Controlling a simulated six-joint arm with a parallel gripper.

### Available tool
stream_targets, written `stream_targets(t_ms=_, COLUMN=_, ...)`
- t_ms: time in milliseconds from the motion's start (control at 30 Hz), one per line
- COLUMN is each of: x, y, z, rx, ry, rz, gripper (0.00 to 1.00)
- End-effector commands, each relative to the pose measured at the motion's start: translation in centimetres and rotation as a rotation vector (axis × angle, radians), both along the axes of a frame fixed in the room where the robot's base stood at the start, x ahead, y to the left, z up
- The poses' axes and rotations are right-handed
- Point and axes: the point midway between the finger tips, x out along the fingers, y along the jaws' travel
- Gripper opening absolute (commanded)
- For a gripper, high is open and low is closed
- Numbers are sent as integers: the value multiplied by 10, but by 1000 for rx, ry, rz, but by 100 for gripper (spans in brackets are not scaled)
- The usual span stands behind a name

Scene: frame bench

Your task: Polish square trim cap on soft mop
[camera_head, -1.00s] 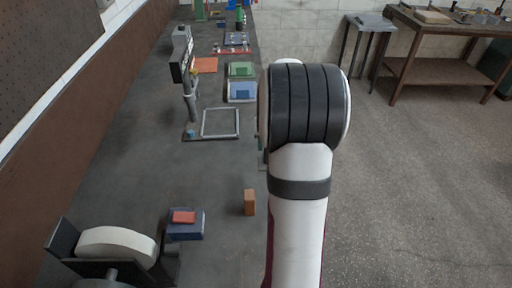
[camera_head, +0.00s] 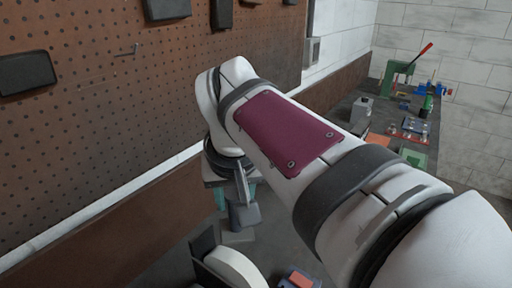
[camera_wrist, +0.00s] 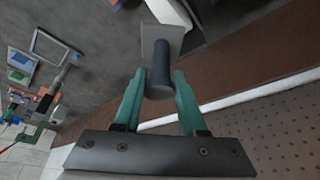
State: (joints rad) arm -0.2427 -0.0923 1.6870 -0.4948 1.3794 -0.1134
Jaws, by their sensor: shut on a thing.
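My gripper (camera_wrist: 160,75) has its two teal fingers closed on the dark blue-grey stem of the square trim cap (camera_wrist: 160,37). The cap's grey square plate faces away from the palm. In the head view my gripper (camera_head: 235,203) is held low near the pegboard wall, with the cap's plate (camera_head: 238,238) at its lower end. The soft mop, a white wheel (camera_head: 236,268) in a dark guard, is just below and right of the cap in that view. Part of the wheel (camera_wrist: 170,12) shows beyond the cap in the wrist view. I cannot tell whether they touch.
A blue pad with a red block (camera_head: 300,281) sits right of the wheel at the bottom edge. The brown pegboard (camera_head: 110,110) rises close behind my gripper. Farther along the bench stand a green press (camera_head: 398,72), a green tray (camera_head: 413,157) and small parts.

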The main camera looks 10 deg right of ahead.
Motion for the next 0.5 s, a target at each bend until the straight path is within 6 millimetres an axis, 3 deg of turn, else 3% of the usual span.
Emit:
stream_targets(t_ms=367, x=-5, y=7, z=4, rx=1, ry=-1, rz=13, gripper=0)
stream_targets(t_ms=500, x=-6, y=7, z=-5, rx=0, ry=1, rz=13, gripper=0)
